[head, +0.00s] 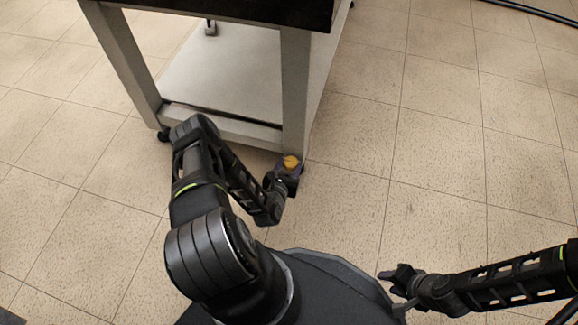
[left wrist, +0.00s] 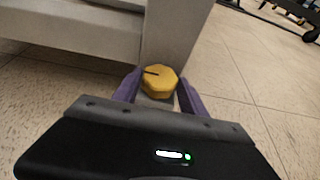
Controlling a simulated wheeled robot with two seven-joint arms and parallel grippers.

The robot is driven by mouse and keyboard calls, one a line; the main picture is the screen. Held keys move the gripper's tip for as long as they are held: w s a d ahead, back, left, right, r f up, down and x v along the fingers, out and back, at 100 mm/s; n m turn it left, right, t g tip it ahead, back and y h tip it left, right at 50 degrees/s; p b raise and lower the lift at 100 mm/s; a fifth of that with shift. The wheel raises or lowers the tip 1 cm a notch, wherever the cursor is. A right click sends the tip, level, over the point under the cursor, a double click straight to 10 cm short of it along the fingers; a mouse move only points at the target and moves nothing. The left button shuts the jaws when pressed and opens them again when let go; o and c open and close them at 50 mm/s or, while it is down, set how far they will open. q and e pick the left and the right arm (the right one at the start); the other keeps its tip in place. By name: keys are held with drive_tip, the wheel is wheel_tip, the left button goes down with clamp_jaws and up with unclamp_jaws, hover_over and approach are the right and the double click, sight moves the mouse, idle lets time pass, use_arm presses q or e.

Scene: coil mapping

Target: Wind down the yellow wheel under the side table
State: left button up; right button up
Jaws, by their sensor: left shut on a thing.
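The yellow wheel (head: 291,162) sits at the foot of the side table's near right leg, close to the floor. In the left wrist view the yellow wheel (left wrist: 160,81) is a lobed knob with a dark mark on its upper left. My left gripper (head: 287,170) is at the wheel, with its purple fingers on either side, shut on it. The side table (head: 296,85) has grey legs, a dark top and a low shelf. My right gripper (head: 390,275) is in the lower right of the head view, away from the table; its finger opening is too small to tell.
The low shelf (head: 225,75) of the table is bare in its visible part. A dark caster (head: 163,133) is under the near left leg. The tiled floor (head: 430,150) to the right is clear. A dark cable or bar (head: 535,10) lies at the top right.

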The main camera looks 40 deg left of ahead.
use_arm(q)
drive_tip(key=shift+c, duration=0.4)
drive_tip(key=shift+a+f+b, duration=0.1)
drive_tip(key=shift+a+b, duration=0.05)
drive_tip(key=shift+b, duration=0.2)
drive_tip(key=m+h+b, duration=0.3)
drive_tip(key=h+b, duration=0.1)
drive_tip(key=shift+a+f+m+t, duration=0.15)
drive_tip(key=shift+a+m+t, duration=0.25)
drive_tip(key=shift+r+m+h+b, duration=0.2)
drive_tip(key=shift+m+h+b, duration=0.15)
drive_tip(key=shift+h, duration=0.35)
drive_tip(key=o, duration=1.4)
drive_tip(key=shift+d, duration=0.1)
drive_tip(key=shift+c, duration=0.2)
drive_tip(key=shift+s+r, duration=0.1)
drive_tip(key=shift+s, duration=0.05)
